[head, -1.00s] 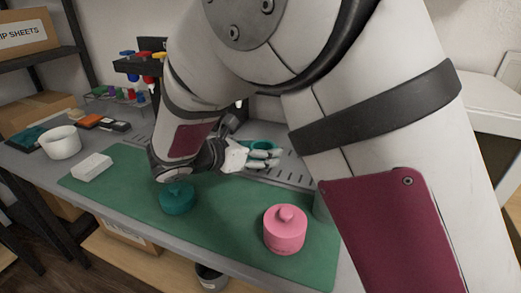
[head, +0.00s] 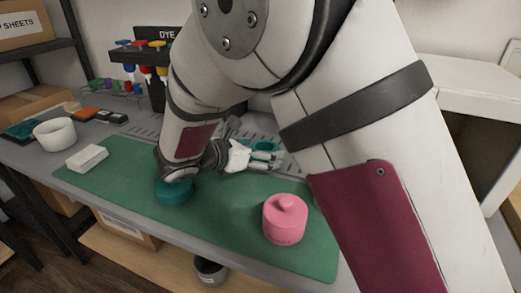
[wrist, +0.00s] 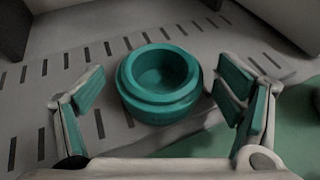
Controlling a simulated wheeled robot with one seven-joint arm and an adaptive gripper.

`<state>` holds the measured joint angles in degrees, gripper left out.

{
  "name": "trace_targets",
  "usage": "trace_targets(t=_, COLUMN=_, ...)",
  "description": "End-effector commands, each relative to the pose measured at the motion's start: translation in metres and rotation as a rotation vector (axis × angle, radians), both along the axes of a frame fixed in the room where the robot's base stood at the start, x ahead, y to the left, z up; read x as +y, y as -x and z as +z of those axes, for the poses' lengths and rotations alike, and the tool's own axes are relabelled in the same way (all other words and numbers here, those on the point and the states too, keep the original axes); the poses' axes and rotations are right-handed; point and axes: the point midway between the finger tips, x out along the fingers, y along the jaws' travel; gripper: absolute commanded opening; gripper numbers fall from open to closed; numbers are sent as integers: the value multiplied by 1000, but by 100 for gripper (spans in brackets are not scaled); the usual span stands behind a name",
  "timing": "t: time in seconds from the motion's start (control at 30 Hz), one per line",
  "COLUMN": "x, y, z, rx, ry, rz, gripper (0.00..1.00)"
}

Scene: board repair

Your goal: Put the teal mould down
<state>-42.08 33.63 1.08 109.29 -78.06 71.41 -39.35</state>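A round teal mould (wrist: 160,80) with a hollow in its top stands upright on the grey slotted surface in the wrist view. In the head view it shows only partly, behind my fingers (head: 265,146). My gripper (wrist: 164,88) is open, with one finger to each side of the mould. I see gaps between the mould and both fingers, so it is not gripped. In the head view my gripper (head: 262,160) is low over the back edge of the green mat. A second teal piece (head: 173,192) sits on the mat, partly hidden by my wrist.
A pink knobbed piece (head: 285,220) stands on the green mat (head: 225,215). A white block (head: 87,157) and white bowl (head: 54,134) are at left. A rack of coloured bottles (head: 140,55) stands behind. The mat's middle has free room.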

Motion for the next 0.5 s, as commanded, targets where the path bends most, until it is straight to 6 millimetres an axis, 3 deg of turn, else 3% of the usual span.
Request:
trace_targets(t=0.33, x=1, y=1, z=5, rx=0, ry=0, rz=1, gripper=87)
trace_targets(t=0.5, x=17, y=16, z=14, rx=0, ry=-2, rz=3, gripper=87)
